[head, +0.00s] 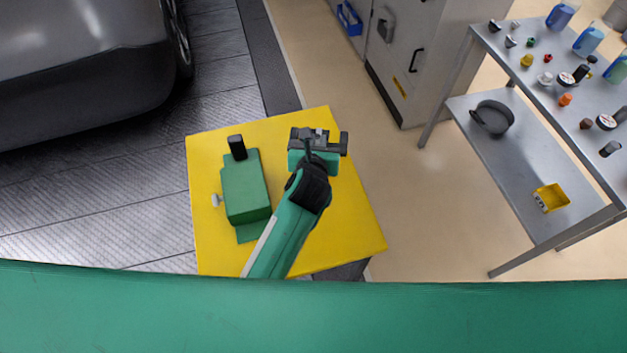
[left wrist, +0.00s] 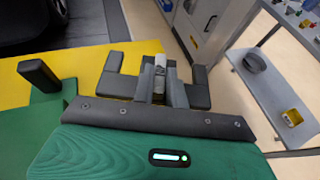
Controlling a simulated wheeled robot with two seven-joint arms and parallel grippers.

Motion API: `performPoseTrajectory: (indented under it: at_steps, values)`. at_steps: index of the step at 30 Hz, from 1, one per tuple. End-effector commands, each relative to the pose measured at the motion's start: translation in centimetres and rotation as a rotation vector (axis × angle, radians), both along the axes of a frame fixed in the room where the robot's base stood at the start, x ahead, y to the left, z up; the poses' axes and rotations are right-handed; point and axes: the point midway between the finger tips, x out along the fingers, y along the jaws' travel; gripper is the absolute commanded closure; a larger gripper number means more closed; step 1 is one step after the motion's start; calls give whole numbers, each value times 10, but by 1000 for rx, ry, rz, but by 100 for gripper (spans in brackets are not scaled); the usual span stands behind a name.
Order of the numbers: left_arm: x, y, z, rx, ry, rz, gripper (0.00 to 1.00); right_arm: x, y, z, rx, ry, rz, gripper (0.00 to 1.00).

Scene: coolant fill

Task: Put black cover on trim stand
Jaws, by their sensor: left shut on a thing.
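My left gripper (head: 318,140) hangs over the right part of a yellow flat top. It is shut on a small piece. In the left wrist view a pale grey, narrow piece (left wrist: 160,66) shows between the gripper's inner fingers; most of it is hidden, and I cannot tell if it is the black cover. The yellow top (head: 350,215) may be the trim stand, but no mark shows this. A green block (head: 245,188) with a short black upright (head: 237,147) is left of my gripper, apart from it. My right gripper is not in view.
A grey car (head: 80,60) is at the upper left. A metal table (head: 505,45) at the right bears bottles and several small caps; a dark pan (head: 492,117) and a yellow bin (head: 551,198) are on its lower shelf. A grey cabinet (head: 410,80) stands at the back. The floor between is clear.

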Motion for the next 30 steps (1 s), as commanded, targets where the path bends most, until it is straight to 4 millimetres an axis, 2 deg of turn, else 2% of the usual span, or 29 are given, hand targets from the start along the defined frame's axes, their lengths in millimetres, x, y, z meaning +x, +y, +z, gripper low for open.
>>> performPoseTrajectory:
  at_steps: [1, 20, 23, 26, 30]
  values:
    - [0, 0, -16, 0, 0, 0, 100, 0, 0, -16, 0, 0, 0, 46]
    - [0, 0, -107, 1, 0, 0, 100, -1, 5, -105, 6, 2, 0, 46]
    - [0, 0, -113, 0, 0, 0, 100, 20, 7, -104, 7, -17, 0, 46]
    - [0, 0, -116, 0, 0, 0, 100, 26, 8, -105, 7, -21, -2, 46]
    - [0, 0, -131, 0, 0, 0, 100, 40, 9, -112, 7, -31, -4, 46]
